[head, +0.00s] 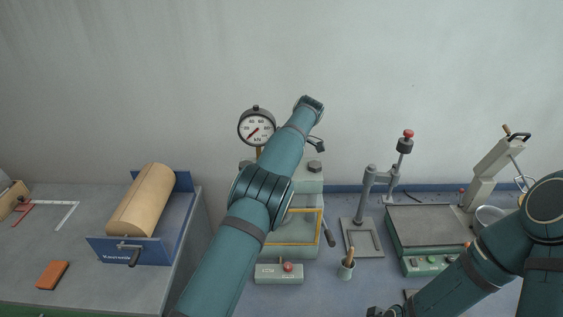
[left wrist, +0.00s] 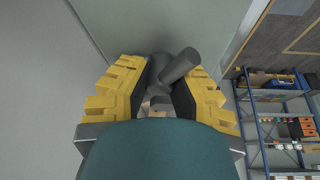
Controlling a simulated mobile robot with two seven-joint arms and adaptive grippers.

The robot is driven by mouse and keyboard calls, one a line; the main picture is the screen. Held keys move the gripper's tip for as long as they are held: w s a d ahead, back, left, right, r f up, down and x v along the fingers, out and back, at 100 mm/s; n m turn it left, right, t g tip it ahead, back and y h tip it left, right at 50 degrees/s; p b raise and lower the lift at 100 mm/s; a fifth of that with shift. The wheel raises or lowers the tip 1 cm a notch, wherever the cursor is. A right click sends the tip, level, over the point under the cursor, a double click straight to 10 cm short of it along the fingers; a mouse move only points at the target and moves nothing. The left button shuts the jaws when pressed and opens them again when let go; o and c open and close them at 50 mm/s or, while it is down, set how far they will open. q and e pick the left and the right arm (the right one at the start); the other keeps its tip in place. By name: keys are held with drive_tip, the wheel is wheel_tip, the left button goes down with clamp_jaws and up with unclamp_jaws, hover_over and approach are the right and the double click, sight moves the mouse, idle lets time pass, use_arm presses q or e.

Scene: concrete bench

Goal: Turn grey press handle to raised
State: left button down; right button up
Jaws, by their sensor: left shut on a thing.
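The grey handle (left wrist: 179,67) shows in the left wrist view as a round bar on a darker hub. My left gripper (left wrist: 162,82), with yellow-backed fingers, is shut on it, one finger on each side. In the head view my left arm reaches across the gauge-topped press (head: 309,184) and hides most of its left and middle. The gripper and the held handle are largely hidden there; only a small dark part shows beside the arm's end. My right gripper (head: 377,312) is at the bottom edge, partly cut off, and its fingers are unclear.
A round gauge (head: 257,127) stands behind my left arm. A red-button box (head: 279,273) sits in front. A blue-framed roller (head: 145,216) is at left.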

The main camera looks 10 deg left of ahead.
use_arm(q)
drive_tip(key=shift+a, duration=0.15)
drive_tip(key=c, duration=0.6)
unclamp_jaws()
drive_tip(key=shift+s+a, duration=0.1)
drive_tip(key=shift+c, duration=0.2)
